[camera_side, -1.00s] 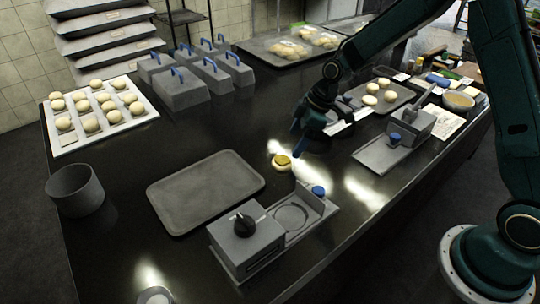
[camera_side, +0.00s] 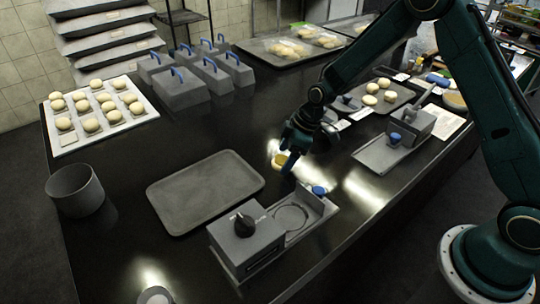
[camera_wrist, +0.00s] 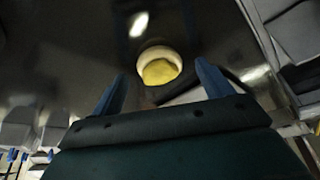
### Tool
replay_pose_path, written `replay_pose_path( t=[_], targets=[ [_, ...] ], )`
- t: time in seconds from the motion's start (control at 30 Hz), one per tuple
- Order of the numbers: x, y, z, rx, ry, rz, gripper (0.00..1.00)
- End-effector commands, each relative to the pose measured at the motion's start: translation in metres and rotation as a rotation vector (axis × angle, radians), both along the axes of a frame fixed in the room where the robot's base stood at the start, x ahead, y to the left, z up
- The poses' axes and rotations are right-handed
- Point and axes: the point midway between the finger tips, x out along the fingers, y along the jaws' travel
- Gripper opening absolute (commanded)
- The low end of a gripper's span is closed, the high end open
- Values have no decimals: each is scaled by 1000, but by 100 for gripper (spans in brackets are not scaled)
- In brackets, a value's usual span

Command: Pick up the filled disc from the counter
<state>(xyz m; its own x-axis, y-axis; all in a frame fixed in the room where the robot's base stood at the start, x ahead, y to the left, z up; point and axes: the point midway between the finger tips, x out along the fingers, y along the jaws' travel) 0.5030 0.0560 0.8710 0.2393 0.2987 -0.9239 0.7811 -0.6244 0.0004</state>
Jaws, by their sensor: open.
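The filled disc (camera_side: 279,161) is a pale round of dough with a yellow filling on top. It lies on the dark counter (camera_side: 130,170), partly covered by my gripper in the side view. My gripper (camera_side: 285,165) is just above and beside the disc, with its blue fingers pointing down. In the wrist view the disc (camera_wrist: 160,67) shows whole, ahead of and between the two spread blue fingertips (camera_wrist: 160,75). The gripper is open and nothing is between its fingers.
A press with a black knob (camera_side: 243,226) and a round recess stands in front of the disc. An empty grey tray (camera_side: 205,190) lies to its left. A second press (camera_side: 390,148) and a tray of dough balls (camera_side: 385,98) are to the right.

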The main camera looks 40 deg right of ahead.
Motion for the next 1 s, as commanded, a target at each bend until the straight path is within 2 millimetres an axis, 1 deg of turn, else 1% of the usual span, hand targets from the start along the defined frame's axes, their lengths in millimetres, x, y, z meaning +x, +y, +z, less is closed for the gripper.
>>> replay_pose_path(
  t=[0.03,0.13,0.63,0.67,0.8,0.9,1.0],
  targets=[
    [1,1,-4,0,1,0,79],
    [2,2,-7,0,0,0,79],
    [2,2,-7,0,0,0,79],
    [2,2,-7,0,0,0,75],
    [2,2,-7,0,0,0,47],
    [2,2,-7,0,0,0,30],
    [2,2,-7,0,0,0,30]
  ],
)
